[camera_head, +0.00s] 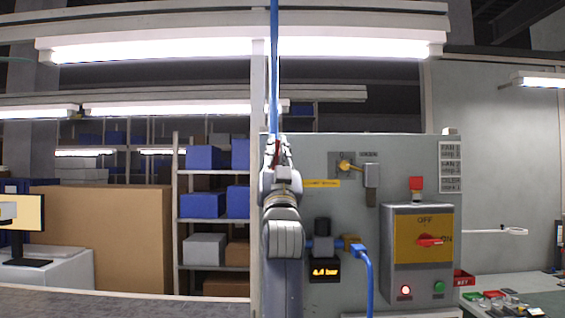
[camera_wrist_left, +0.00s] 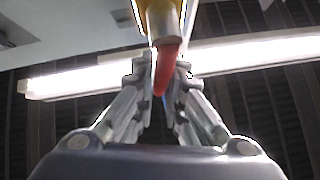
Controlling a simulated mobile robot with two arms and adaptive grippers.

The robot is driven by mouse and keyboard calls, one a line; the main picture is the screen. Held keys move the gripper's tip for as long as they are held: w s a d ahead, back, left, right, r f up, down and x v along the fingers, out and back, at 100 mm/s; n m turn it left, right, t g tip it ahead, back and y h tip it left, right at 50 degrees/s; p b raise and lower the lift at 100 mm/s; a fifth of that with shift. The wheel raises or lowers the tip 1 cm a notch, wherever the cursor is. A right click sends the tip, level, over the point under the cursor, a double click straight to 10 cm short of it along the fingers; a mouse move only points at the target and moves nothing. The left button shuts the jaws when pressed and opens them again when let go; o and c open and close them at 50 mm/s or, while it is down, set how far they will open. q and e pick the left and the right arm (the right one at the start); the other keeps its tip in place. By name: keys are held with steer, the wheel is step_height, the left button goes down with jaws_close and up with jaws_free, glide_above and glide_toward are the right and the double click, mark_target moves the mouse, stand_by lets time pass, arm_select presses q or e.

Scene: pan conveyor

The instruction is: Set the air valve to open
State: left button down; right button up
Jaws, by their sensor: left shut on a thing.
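The air valve's red lever (camera_head: 277,147) shows as a small red piece between the fingers of my left gripper (camera_head: 277,150), at the foot of the vertical blue pipe (camera_head: 274,70). In the left wrist view the red lever (camera_wrist_left: 166,68) hangs from a pale metal and yellow fitting (camera_wrist_left: 163,18). Its lower end is between the two fingertips of my left gripper (camera_wrist_left: 163,78), which is shut on it. My arm and gripper hide most of the valve body in the head view. My right gripper is not in view.
A grey panel (camera_head: 320,220) stands behind my arm. It carries a key switch (camera_head: 347,166), a lit pressure display (camera_head: 325,271) and a blue hose (camera_head: 368,280). To the right is a control box with a red rotary switch (camera_head: 430,241). Shelves (camera_head: 210,220) stand left.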

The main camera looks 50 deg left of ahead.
arm_select(q)
steer(key=shift+s+a+f+n+g+y+b, duration=0.15)
steer(key=shift+n+g+y, duration=0.1)
steer(key=shift+n+g, duration=0.25)
steer(key=shift+r+n+g+y+b, duration=0.1)
steer(key=shift+n+g+y, duration=0.1)
steer(key=shift+n+g, duration=0.25)
steer(key=shift+s+a+f+n+g+y+b, duration=0.15)
steer(key=shift+n+g+y, duration=0.15)
steer(key=shift+n, duration=0.25)
steer(key=shift+r+g, duration=0.1)
steer(key=shift+g, duration=0.15)
steer(key=c, duration=1.7)
jaws_free()
steer(key=shift+o, duration=0.2)
steer(key=v, duration=1.2)
